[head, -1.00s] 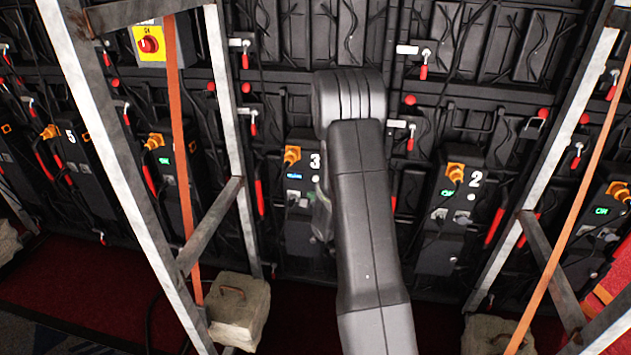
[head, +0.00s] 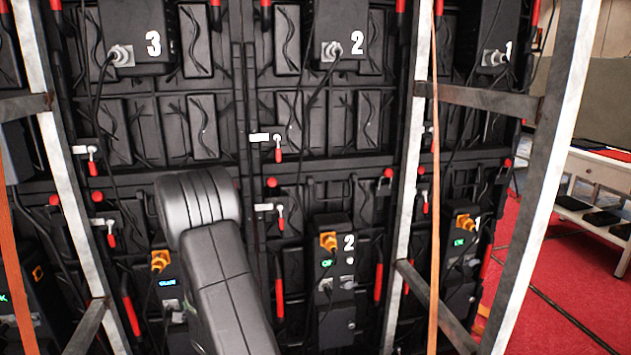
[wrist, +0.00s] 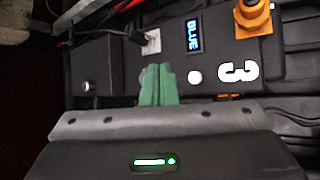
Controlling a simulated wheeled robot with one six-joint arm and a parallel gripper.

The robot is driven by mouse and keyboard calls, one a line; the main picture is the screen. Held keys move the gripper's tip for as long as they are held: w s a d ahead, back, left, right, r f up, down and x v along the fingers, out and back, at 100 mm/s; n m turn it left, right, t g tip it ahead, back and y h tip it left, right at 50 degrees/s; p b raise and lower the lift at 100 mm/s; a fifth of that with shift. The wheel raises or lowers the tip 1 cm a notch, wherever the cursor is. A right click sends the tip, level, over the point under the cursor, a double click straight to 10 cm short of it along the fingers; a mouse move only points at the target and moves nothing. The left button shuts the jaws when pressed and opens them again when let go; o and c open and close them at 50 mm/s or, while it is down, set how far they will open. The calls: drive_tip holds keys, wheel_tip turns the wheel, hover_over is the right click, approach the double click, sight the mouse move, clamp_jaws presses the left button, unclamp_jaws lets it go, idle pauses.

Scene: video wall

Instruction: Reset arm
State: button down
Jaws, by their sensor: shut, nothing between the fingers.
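My gripper (wrist: 158,85) shows in the wrist view with its green fingers together and nothing between them. It is over or close to the black box numbered 3 (wrist: 110,75); I cannot tell whether it touches it. The box has a lit display reading BLUE (wrist: 194,37), a round white button (wrist: 195,77) right of the fingertips and an orange plug (wrist: 252,18). In the head view my grey arm reaches up in front of the lower box 3 (head: 170,285) and partly covers it.
Lower boxes 2 (head: 335,285) and 1 (head: 462,265) are to the right, with green lit displays. Metal frame posts (head: 402,150) and orange straps (head: 434,200) stand in front of the wall. A white table (head: 600,170) stands on red carpet (head: 560,290) at right.

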drive_tip(key=shift+s+d, duration=0.25)
drive_tip(key=shift+s, duration=0.7)
drive_tip(key=shift+w, duration=0.1)
drive_tip(key=w+p, duration=0.1)
drive_tip(key=w, duration=0.1)
drive_tip(key=w+a+p, duration=0.1)
drive_tip(key=w+p, duration=0.1)
drive_tip(key=w, duration=0.1)
drive_tip(key=shift+w+a+r, duration=0.1)
drive_tip(key=shift+w+a, duration=0.1)
drive_tip(key=shift+w, duration=0.05)
